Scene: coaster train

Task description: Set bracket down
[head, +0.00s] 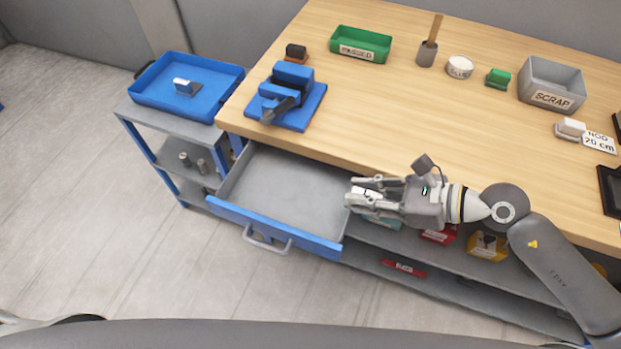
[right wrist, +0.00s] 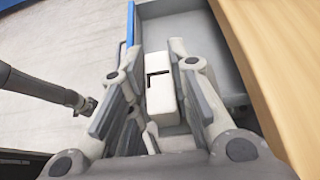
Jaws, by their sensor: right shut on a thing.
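The bracket looks like a small white block with a dark L-shaped mark (right wrist: 159,92) on its face. It sits between the fingers of my right gripper (head: 362,196), which is shut on it; the fingers hide much of it in the head view. This gripper is at the right side of the open drawer (head: 285,190), in front of the bench edge. The drawer's grey floor looks empty. In the right wrist view the drawer (right wrist: 190,35) lies beyond the block. I cannot tell the block's height above it. What may be part of my left arm shows at the head view's lower left.
A wooden bench (head: 400,110) carries a blue vise (head: 290,95), a green PASSED tray (head: 360,45) and a grey SCRAP bin (head: 551,82). A blue tray (head: 215,105) with a silver piece (head: 187,87) stands on the left cart. Small bins (head: 487,245) sit on the shelf below.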

